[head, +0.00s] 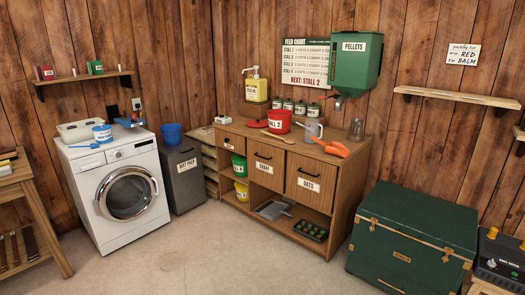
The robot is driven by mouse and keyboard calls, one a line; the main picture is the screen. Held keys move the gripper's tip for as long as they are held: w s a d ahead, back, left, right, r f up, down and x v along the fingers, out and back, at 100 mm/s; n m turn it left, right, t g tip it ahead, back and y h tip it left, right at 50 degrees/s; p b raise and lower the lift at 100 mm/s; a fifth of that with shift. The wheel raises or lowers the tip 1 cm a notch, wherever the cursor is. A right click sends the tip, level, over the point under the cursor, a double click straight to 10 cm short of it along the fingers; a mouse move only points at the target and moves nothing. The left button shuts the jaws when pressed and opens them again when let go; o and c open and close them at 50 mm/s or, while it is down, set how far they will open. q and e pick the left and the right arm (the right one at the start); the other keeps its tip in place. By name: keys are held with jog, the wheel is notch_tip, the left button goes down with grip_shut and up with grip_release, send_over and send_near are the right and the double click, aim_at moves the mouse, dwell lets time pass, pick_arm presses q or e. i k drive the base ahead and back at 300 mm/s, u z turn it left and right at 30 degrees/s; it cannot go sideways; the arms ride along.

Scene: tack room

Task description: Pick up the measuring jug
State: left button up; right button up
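A pale grey, see-through jug (313,130), which looks like the measuring jug, stands upright on the wooden counter (240,129). It is just right of the red bucket marked Stall 2 (279,121). An orange scoop (333,147) lies close in front of it and to its right. A grey, glass-like vessel (357,130) stands farther right; I cannot make out its details. Neither of my grippers is in the head view.
A green pellet dispenser (354,64) hangs above the counter's right end. A wooden spoon (277,136) lies left of the scoop. A green trunk (412,240) stands right of the counter. The floor (215,255) in front of the counter is clear.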

aim_at(312, 126)
jog(key=z, duration=0.35)
jog(key=i, duration=2.85)
jog(key=z, duration=0.75)
